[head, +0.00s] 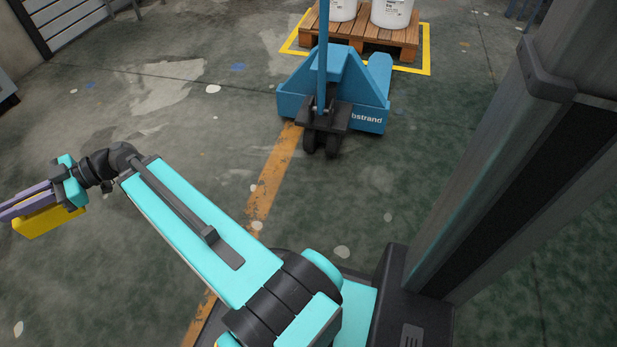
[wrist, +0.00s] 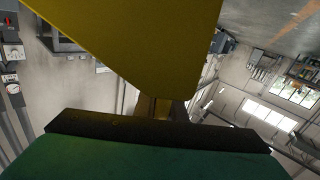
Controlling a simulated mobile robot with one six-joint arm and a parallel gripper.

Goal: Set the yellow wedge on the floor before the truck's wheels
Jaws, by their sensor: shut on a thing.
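The yellow wedge (head: 47,221) is at the left of the head view, held off the floor in my gripper (head: 22,208). The gripper's purple fingers are shut on it. In the wrist view the wedge (wrist: 140,40) fills the upper middle, close to the camera, and hides part of the room. The blue pallet truck (head: 335,95) stands at the upper middle of the head view, well to the right of my gripper. Its dark wheels (head: 321,142) rest on the floor below the upright blue handle.
A wooden pallet (head: 362,38) with white buckets (head: 392,12) stands behind the truck inside a yellow floor outline (head: 427,62). A worn orange line (head: 272,180) runs from the truck towards me. The stained floor left of the line is clear.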

